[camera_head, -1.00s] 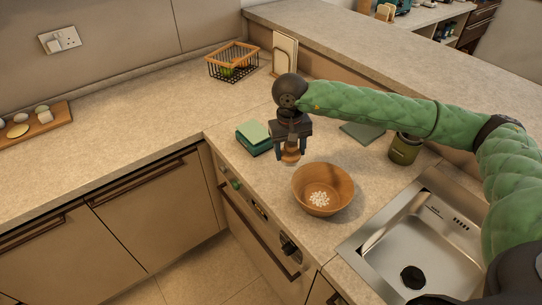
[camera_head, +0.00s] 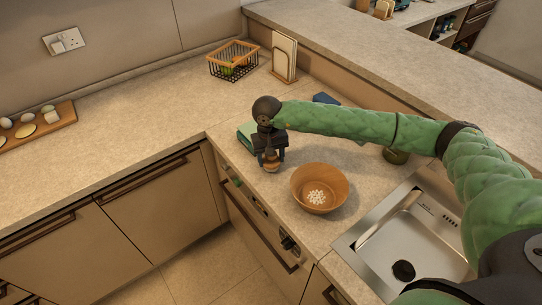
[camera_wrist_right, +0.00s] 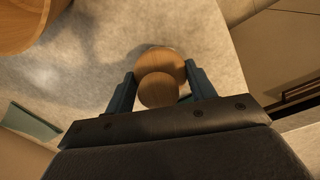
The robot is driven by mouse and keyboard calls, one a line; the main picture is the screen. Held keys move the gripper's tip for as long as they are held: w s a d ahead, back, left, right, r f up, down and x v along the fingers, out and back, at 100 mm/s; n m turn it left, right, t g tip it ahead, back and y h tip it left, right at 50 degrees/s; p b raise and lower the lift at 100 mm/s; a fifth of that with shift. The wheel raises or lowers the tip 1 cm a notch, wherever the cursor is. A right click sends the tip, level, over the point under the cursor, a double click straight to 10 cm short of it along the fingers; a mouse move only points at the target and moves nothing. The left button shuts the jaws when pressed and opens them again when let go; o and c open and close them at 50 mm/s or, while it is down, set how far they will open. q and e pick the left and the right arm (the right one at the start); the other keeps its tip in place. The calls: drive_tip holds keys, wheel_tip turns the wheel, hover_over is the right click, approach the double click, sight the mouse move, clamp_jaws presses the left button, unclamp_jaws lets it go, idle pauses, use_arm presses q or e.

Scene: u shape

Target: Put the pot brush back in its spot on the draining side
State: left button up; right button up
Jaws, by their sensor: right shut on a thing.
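My right gripper (camera_head: 270,158) is shut on the pot brush (camera_head: 271,165), a round wooden piece low over the counter, left of the wooden bowl. In the right wrist view the brush (camera_wrist_right: 158,88) shows as two stacked wooden discs between the fingers (camera_wrist_right: 160,90). Its underside is hidden, and I cannot tell whether it touches the counter. The steel sink (camera_head: 385,240) is at the lower right. My left gripper is not in view.
The wooden bowl (camera_head: 335,188) with small white pieces stands just right of the gripper. A dark green canister (camera_head: 396,156) stands behind the sink, partly behind my arm. The left counter is mostly bare.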

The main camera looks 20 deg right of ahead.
drive_tip(key=shift+f, duration=0.4)
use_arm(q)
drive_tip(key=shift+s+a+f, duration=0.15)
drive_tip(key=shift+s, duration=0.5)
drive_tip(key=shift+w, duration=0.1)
use_arm(e)
drive_tip(key=shift+f, duration=0.1)
drive_tip(key=o, duration=1.2)
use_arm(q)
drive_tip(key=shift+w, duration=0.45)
use_arm(e)
drive_tip(key=shift+o, duration=0.4)
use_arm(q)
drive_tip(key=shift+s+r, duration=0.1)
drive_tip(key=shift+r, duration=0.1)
